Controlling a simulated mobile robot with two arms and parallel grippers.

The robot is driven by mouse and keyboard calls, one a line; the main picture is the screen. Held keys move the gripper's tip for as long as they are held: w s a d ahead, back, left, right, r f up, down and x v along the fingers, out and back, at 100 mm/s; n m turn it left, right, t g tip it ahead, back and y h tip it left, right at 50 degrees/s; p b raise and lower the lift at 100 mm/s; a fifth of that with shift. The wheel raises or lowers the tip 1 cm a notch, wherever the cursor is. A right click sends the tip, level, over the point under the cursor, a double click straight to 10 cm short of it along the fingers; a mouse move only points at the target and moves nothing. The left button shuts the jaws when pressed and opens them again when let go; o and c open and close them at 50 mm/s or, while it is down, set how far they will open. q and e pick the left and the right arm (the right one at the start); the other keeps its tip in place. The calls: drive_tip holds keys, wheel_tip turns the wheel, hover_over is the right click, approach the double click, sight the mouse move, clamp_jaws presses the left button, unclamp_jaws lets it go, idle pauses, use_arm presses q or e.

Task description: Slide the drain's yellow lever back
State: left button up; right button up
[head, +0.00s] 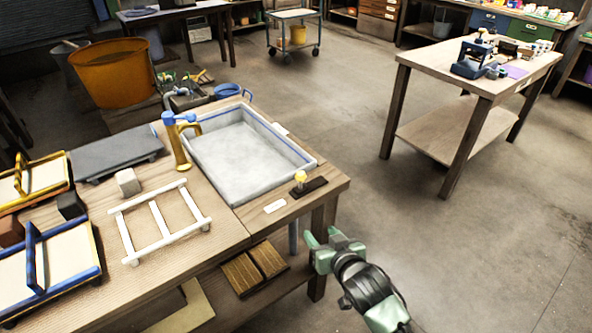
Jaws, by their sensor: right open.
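The drain's lever has a small yellow knob (300,177). It stands on a dark strip (308,188) on the table top, beside the near right corner of the blue-rimmed sink basin (245,160). My right gripper (319,238) has green fingers and is open and empty. In the picture it is below and slightly right of the lever, past the table's right edge and apart from the knob. My left gripper is not in view.
A small white label (275,206) lies left of the lever. A yellow tap with a blue top (177,140) stands at the basin's left side. A white ladder-like frame (160,222) lies on the table. Open floor (480,240) is to the right.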

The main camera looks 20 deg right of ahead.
sight(303, 179)
drive_tip(key=w+r+t, duration=0.1)
drive_tip(key=w+r, duration=0.1)
drive_tip(key=w, duration=0.1)
drive_tip(key=w+r+t+y, duration=0.1)
drive_tip(key=w+r+t, duration=0.1)
drive_tip(key=w+r, duration=0.1)
drive_tip(key=w+r+t+y, duration=0.1)
drive_tip(key=w+r+t, duration=0.1)
drive_tip(key=w+r, duration=0.1)
drive_tip(key=shift+w+a, duration=0.25)
drive_tip(key=shift+w, duration=0.2)
drive_tip(key=shift+w+a+r, duration=0.1)
drive_tip(key=shift+w+r, duration=0.05)
drive_tip(key=shift+w, duration=0.2)
drive_tip(key=w, duration=0.4)
drive_tip(key=w+a, duration=0.1)
drive_tip(key=w, duration=0.2)
drive_tip(key=shift+s, duration=0.1)
drive_tip(key=shift+c, duration=0.3)
clamp_jaws()
